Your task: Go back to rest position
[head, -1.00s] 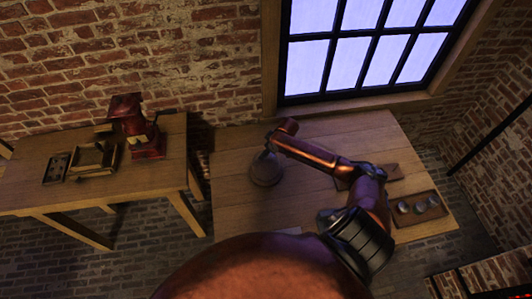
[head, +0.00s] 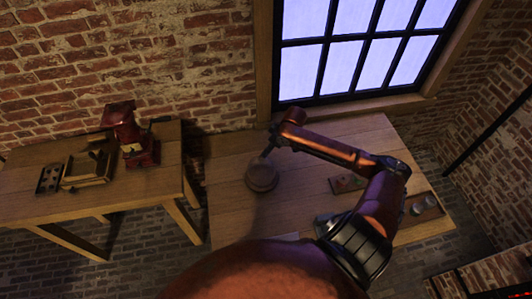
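My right arm reaches over the wooden table (head: 228,205) from the lower right. Its gripper (head: 267,153) points down at the far edge of a round brown lidded vessel or bowl (head: 262,179). The fingers are small and dark, so I cannot tell whether they are open or shut, or whether they touch the vessel. The vessel stands on the left part of the table. My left gripper is not in view.
A tray (head: 433,213) with round jars is at the right edge. The left table (head: 60,204) bears a red machine (head: 132,140), a wooden box (head: 88,170) and a dark holed block (head: 49,180).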

